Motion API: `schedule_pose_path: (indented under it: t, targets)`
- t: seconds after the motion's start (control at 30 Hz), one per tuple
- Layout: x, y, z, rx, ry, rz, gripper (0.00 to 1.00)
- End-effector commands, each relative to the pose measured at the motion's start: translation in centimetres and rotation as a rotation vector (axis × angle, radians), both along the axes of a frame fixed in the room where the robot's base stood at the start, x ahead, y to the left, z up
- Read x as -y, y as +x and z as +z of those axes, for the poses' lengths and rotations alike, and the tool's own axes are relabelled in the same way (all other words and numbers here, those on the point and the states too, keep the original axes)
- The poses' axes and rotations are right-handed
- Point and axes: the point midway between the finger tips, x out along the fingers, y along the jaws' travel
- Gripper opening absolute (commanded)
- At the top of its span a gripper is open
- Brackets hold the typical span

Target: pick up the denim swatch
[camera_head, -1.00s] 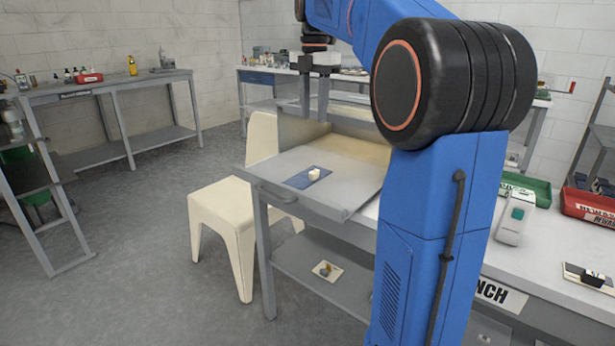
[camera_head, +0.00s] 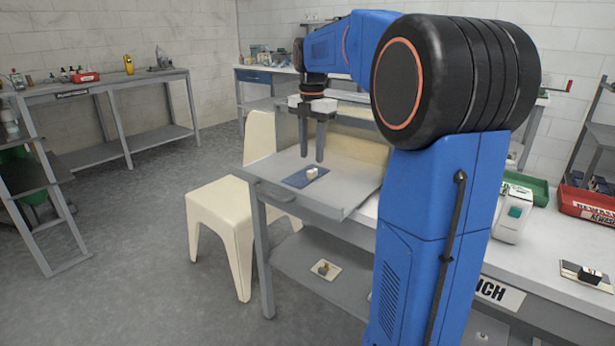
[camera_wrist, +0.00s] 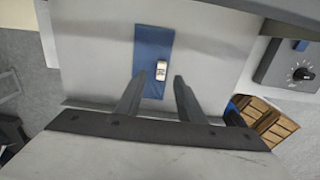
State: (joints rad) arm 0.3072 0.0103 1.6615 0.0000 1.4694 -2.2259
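The denim swatch (camera_head: 298,180) is a flat blue rectangle lying on a grey pull-out tray (camera_head: 335,187). A small white block (camera_head: 312,173) sits on top of the swatch. In the wrist view the swatch (camera_wrist: 146,47) runs lengthwise ahead of my gripper, with the block (camera_wrist: 161,70) on its right side. My gripper (camera_head: 312,160) points down above the tray, near the far edge of the swatch, with its fingers spread and nothing between them. In the wrist view the fingertips (camera_wrist: 159,75) straddle the swatch's line of sight, apart from each other. I cannot tell the exact height above the cloth.
A cream chair (camera_head: 222,205) stands left of the tray. The lower shelf holds a small square card (camera_head: 323,270) with something on it. A grey box with a dial (camera_wrist: 290,68) is at the right in the wrist view. The tray around the swatch is clear.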

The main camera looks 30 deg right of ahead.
Motion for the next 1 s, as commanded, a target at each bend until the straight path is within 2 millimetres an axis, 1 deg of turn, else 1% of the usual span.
schedule_pose_path:
  t: [0.13,0.3,0.4,0.53,0.73,0.77,0.8,0.9,1.0]
  targets:
    - [0.2,-0.1,-1.2,-0.003,0.001,0.000,0.35]
    - [0.5,-0.1,-3.5,-0.002,0.000,0.000,0.35]
    - [0.4,-0.1,-4.6,-0.001,0.001,0.000,0.35]
    - [0.4,-0.1,-5.2,-0.001,0.001,0.000,0.35]
    - [0.4,-0.1,-5.2,0.000,0.000,0.000,0.35]
    - [0.4,-0.1,-5.2,0.000,0.000,0.000,0.30]
    - [0.4,-0.1,-5.2,0.000,0.000,0.000,0.21]
    - [0.4,-0.1,-5.2,0.000,0.000,0.000,0.00]
    - [0.4,-0.1,-5.2,0.000,0.000,0.000,0.00]
